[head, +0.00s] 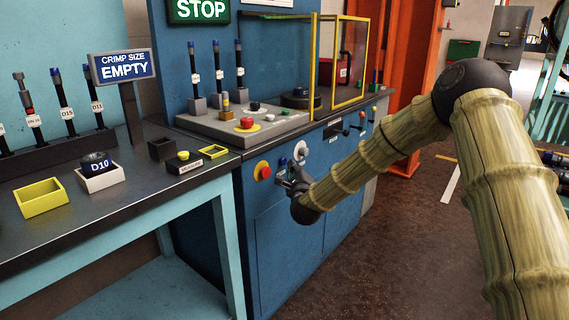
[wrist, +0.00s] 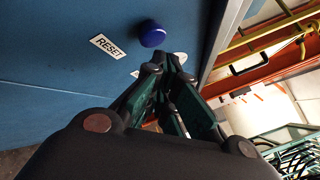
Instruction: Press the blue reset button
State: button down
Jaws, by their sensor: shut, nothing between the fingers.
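The blue reset button (wrist: 151,34) is a round blue cap on the blue cabinet front, beside a white RESET label (wrist: 107,46). My gripper (wrist: 163,66) is shut and empty, its tips just below and slightly right of the button in the wrist view. A small gap shows between tips and button; I cannot tell how far the tips are from the panel.
A red button on a yellow plate (head: 262,171) and a round pale control (head: 300,150) are close to my gripper. Several levers and knobs (head: 361,118) sit farther right. A dark workbench (head: 130,205) stands at left. The floor (head: 415,225) at right is clear.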

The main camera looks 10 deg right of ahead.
jog(key=shift+w+a+b, duration=0.35)
jog(key=shift+w+a, duration=0.15)
jog(key=shift+w, duration=0.2)
dwell(1.6)
jog(key=shift+s+d, duration=0.1)
dwell(0.4)
jog(key=shift+s+d, duration=0.4)
jog(key=shift+s, duration=0.2)
jog(key=s+d, duration=0.1)
jog(key=s, duration=0.1)
jog(key=s+d, duration=0.2)
dwell(0.5)
dwell(0.5)
